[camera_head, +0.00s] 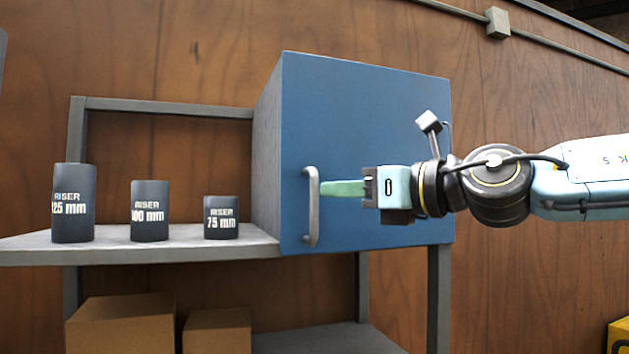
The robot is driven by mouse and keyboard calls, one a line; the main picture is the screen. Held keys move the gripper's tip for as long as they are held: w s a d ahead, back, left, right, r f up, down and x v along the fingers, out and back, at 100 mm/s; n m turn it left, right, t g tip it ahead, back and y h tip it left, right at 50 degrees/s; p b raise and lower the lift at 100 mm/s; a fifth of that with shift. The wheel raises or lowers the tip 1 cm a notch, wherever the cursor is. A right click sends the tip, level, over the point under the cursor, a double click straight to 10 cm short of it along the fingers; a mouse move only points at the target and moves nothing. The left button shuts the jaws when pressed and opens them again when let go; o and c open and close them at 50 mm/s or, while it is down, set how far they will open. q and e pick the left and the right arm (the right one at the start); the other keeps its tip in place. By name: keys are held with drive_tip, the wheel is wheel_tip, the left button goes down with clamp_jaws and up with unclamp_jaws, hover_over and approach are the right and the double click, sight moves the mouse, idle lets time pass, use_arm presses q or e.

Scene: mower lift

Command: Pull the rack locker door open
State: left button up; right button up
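The rack locker (267,155) is a grey box on the right part of the rack. Its blue door (375,110) faces me and looks closed, with no gap seen along its left edge. A grey vertical bar handle (312,225) stands on the door's left side. My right gripper (326,188) comes in from the right, its green fingers pointing left at the handle's middle. The fingertips meet the handle's right edge in the picture. The fingers overlap as one strip, so their opening and any contact are unclear. My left gripper is not in view.
Three dark risers marked 125 mm (74,203), 100 mm (150,211) and 75 mm (221,217) stand on the shelf (180,250) left of the locker. Cardboard boxes (122,325) sit below. A wooden wall (540,285) is behind. A yellow object (619,335) shows at bottom right.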

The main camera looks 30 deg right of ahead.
sight(317, 190)
drive_tip(key=shift+p+x, duration=0.9)
drive_tip(key=shift+x, duration=1.85)
drive_tip(key=shift+c, duration=0.4)
clamp_jaws()
